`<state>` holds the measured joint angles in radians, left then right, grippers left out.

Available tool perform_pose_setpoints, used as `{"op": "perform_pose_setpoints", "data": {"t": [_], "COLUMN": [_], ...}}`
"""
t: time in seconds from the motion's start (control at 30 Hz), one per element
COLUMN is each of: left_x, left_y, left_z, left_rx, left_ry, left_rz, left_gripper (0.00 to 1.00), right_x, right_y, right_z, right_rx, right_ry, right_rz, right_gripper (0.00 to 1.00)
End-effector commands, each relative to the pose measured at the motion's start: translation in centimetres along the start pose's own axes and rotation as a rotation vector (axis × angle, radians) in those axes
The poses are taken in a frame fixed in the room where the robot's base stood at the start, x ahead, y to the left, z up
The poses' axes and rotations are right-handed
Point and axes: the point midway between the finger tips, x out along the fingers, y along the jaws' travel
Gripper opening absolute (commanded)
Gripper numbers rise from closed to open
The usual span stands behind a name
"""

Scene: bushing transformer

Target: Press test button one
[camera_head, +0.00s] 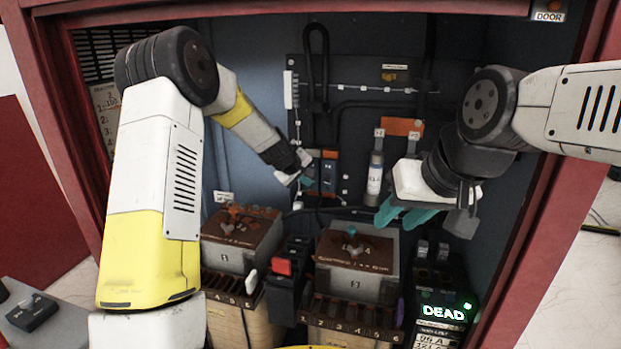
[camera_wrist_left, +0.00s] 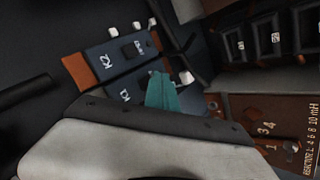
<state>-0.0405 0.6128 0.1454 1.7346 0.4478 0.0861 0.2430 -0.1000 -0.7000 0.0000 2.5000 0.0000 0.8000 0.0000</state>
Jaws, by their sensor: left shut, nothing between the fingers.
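My left gripper (camera_head: 307,181) reaches into the cabinet, its teal fingertips shut and empty beside the dark blue relay modules (camera_head: 328,172) on the back panel. In the left wrist view the shut teal fingertips (camera_wrist_left: 162,92) are over or close to the module labelled K1 (camera_wrist_left: 125,96); I cannot tell whether they touch it. The module labelled K2 (camera_wrist_left: 104,62) sits beside it, with a small black part (camera_wrist_left: 135,48) on its face. No label reading test button one is legible, and part of K1 is hidden by my gripper. My right gripper (camera_head: 405,212) has its teal fingers apart, empty, at the right.
Two brown-topped transformer blocks (camera_head: 355,247) stand below, with a red switch (camera_head: 283,267) between them. A grey cylinder (camera_head: 375,175) hangs on the panel near my right gripper. A display (camera_head: 443,312) reads DEAD beside a green light. Red cabinet edges flank both arms.

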Motion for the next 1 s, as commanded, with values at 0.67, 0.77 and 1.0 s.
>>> {"op": "perform_pose_setpoints", "data": {"t": [0.67, 0.77, 1.0], "left_x": [0.59, 0.67, 0.87], "left_y": [0.44, 0.49, 0.65], "left_z": [-0.41, -0.45, -0.59], "left_rx": [0.000, 0.000, 0.000], "left_ry": [0.000, -0.001, -0.001], "left_rz": [0.000, 0.000, 0.000], "left_gripper": [0.00, 0.00, 0.00], "right_x": [0.00, 0.00, 0.00], "right_y": [0.00, 0.00, 0.00], "right_z": [0.00, 0.00, 0.00], "right_rx": [0.000, 0.000, 0.000], "right_ry": [0.000, 0.000, 0.000], "right_rz": [0.000, 0.000, 0.000], "right_gripper": [0.36, 0.36, 0.36]}}
